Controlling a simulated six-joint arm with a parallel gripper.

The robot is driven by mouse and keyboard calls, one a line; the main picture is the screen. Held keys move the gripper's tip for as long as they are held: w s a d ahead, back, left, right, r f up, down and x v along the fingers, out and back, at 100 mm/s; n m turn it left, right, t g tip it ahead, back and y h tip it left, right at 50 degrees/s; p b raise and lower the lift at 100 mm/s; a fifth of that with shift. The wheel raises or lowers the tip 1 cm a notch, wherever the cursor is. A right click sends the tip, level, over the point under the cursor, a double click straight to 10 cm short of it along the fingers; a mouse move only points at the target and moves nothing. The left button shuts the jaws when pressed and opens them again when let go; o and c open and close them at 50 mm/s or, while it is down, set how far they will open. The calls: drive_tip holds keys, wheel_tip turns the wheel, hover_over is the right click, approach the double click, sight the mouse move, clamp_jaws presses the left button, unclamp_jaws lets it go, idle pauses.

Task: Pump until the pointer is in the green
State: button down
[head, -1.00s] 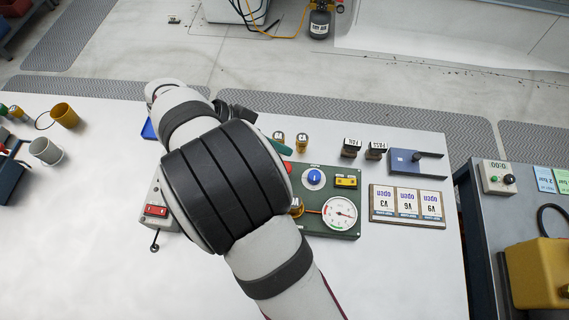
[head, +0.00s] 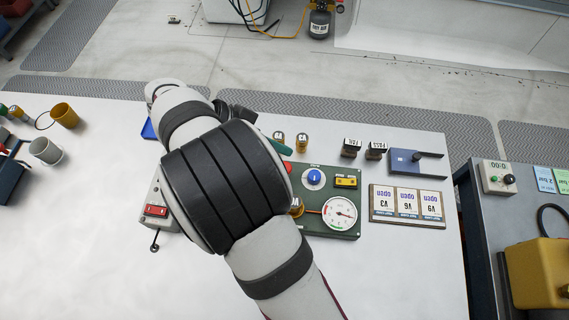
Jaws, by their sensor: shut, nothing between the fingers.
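The green panel (head: 352,232) lies on the white bench, partly under my arm. Its round white gauge (head: 340,212) shows a thin pointer toward the right side of the dial; its coloured bands are too small to read surely. A blue knob (head: 314,177) sits above the gauge, with a yellow block (head: 345,182) to its right. A red button (head: 287,167) shows at the panel's left, beside my arm. My gripper (head: 236,113) shows only as a dark part behind my wrist. It is shut and empty; its fingertips and whatever they touch are hidden.
A grey box with a red switch (head: 156,210) stands left of my arm. Cups (head: 46,151) stand far left. The front bench is clear.

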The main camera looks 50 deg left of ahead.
idle(0.4)
wheel_tip(320, 180, up, 4)
drive_tip(key=shift+f, duration=0.1)
drive_tip(key=shift+f, duration=0.1)
drive_tip(key=shift+f, duration=4.35)
drive_tip(key=shift+f, duration=0.1)
drive_tip(key=shift+f, duration=0.3)
